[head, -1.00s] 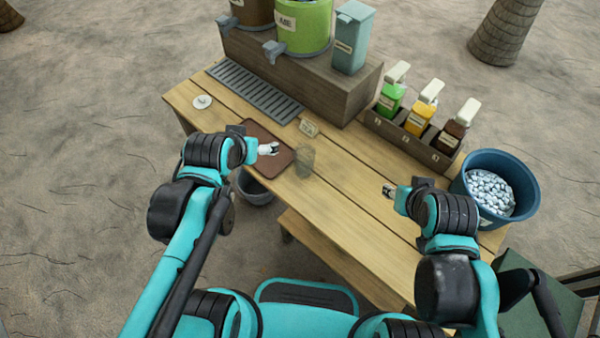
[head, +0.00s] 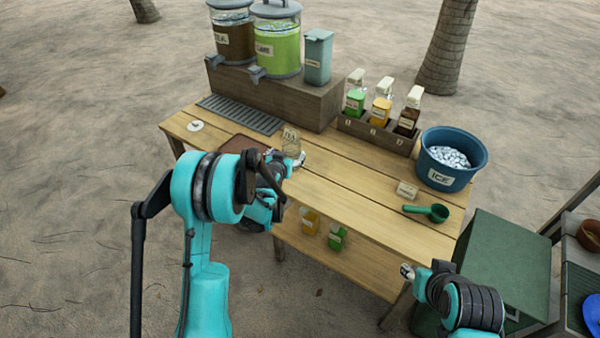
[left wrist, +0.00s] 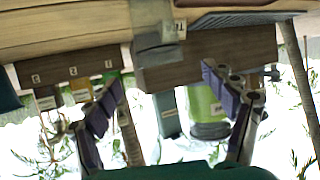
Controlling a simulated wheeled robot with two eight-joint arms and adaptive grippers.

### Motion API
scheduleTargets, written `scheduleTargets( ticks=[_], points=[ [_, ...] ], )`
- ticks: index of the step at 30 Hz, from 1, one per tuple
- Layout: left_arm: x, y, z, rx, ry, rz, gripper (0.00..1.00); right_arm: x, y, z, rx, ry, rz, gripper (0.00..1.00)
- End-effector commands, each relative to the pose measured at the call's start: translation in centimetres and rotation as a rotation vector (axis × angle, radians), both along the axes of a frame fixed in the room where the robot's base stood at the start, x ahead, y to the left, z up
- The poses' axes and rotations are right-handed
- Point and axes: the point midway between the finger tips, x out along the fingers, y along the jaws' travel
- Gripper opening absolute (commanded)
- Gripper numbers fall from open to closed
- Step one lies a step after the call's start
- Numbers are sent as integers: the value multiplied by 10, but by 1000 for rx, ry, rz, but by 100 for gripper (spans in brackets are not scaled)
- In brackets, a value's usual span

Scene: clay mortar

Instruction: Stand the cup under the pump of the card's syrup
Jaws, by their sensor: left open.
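A clear cup (head: 291,153) stands upright on the table just beyond my left gripper (head: 297,162). The gripper is open and partly hides it. In the left wrist view, which is upside down, the cup (left wrist: 155,30) shows beyond my spread left fingers (left wrist: 168,110). A small card (head: 290,134) stands behind the cup; I cannot read its print surely. Green (head: 356,98), orange (head: 381,107) and dark brown (head: 408,117) syrup bottles with pale pumps stand in a wooden rack (head: 378,132). My right gripper (head: 407,271) is low at the front right, its jaws too small to judge.
A brown tray (head: 240,143) lies partly behind my left arm. Drink dispensers (head: 278,45) stand on a wooden box (head: 300,105). An ice bucket (head: 451,160), a second card (head: 407,189) and a green scoop (head: 428,212) are at the right. The table's middle right is clear.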

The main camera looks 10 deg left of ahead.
Motion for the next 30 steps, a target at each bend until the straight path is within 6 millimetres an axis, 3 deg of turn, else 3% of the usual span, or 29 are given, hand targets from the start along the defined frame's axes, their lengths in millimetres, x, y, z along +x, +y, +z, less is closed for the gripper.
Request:
scheduleTargets(
  ticks=[11, 18, 28, 30],
  points=[
    [35, 3, -22, 0, -8, 2, 83, 0, 0, -14, 0, 0, 0, 40],
    [68, 6, -34, 1, -7, 1, 83, 0, 0, -30, 0, 0, 0, 40],
    [76, 6, -35, 1, -7, 1, 83, 0, 0, -31, 0, 0, 0, 40],
    [76, 6, -35, 1, -7, 1, 65, 0, 0, -31, 0, 0, 0, 40]
  ],
)
